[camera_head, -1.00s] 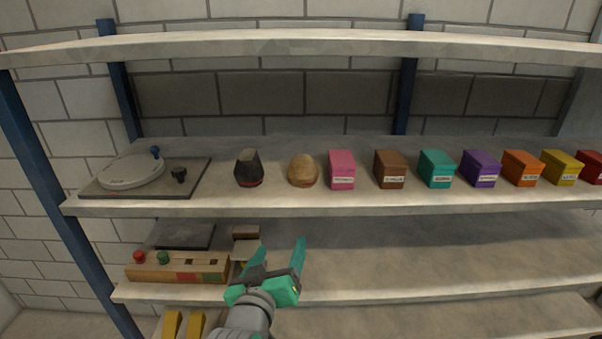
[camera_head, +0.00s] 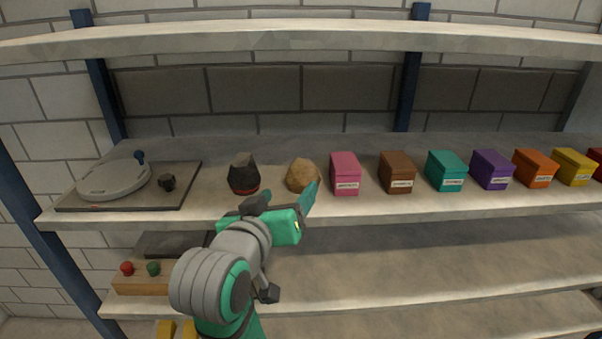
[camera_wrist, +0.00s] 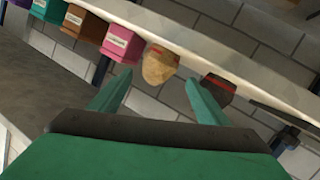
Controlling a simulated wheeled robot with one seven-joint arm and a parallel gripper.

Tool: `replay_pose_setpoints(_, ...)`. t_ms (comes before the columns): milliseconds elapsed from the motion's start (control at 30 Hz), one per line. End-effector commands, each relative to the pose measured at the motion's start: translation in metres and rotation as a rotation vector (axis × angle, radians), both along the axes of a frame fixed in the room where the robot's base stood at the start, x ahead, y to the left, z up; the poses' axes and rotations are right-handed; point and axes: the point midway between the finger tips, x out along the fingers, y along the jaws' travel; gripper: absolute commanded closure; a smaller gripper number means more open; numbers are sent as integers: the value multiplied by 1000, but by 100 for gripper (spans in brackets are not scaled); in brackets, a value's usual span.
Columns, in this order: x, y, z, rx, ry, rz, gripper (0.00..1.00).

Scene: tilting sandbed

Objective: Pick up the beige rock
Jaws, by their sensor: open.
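The beige rock (camera_head: 301,175) sits on the middle shelf, between a dark rock and a pink box. My gripper (camera_head: 308,197) is at the front of that shelf, just before and slightly below the beige rock, and a finger overlaps its lower right side in the head view. In the wrist view the beige rock (camera_wrist: 159,65) shows beyond the two teal fingers, in line with the gap between them. My gripper (camera_wrist: 155,95) is open with nothing between its fingers.
The dark rock (camera_head: 243,174) stands left of the beige rock and the pink box (camera_head: 345,173) close on its right. A row of coloured boxes continues right. A round device on a plate (camera_head: 113,181) is at left. The upper shelf (camera_head: 300,45) runs overhead.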

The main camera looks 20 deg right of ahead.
Motion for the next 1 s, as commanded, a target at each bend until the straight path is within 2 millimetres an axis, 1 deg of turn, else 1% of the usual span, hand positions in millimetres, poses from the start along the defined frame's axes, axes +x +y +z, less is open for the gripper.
replay_pose_setpoints(33, 6, -5, -3, 1, 4, -2, 30)
replay_pose_setpoints(200, 26, -17, -8, 0, 3, 2, 30)
replay_pose_setpoints(467, 40, -27, -12, 2, 3, 3, 30)
replay_pose_setpoints(733, 67, -51, -21, 0, 3, -2, 30)
replay_pose_setpoints(867, 75, -55, -23, 1, 2, 0, 30)
replay_pose_setpoints(1000, 76, -56, -23, 1, 0, 2, 30)
